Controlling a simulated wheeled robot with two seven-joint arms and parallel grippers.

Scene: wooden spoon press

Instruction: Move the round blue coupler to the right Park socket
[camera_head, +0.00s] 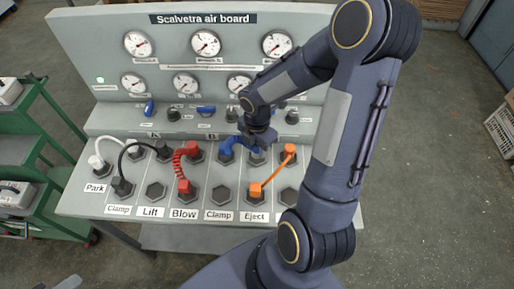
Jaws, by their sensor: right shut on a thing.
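A short blue hose (239,141) arches over the upper row of sockets on the sloped panel. Its left blue end (226,152) is at an upper socket. Its other end is mostly hidden under my right gripper (258,143), which is shut on it just above the upper row. I cannot tell which blue end is the round coupler, or whether the held end touches a socket. The left Park label (95,188) is in view, with a white coupler (97,161) above it. The right Park socket and its label are not visible; my right arm covers the panel's right side. My left gripper is not in view.
An orange hose (273,174) stands close to the right of my gripper. A red hose (179,165) and a black hose (127,160) are plugged in to the left. An empty lower socket (221,195) shows above a Clamp label. Gauges (206,43) line the upright board behind.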

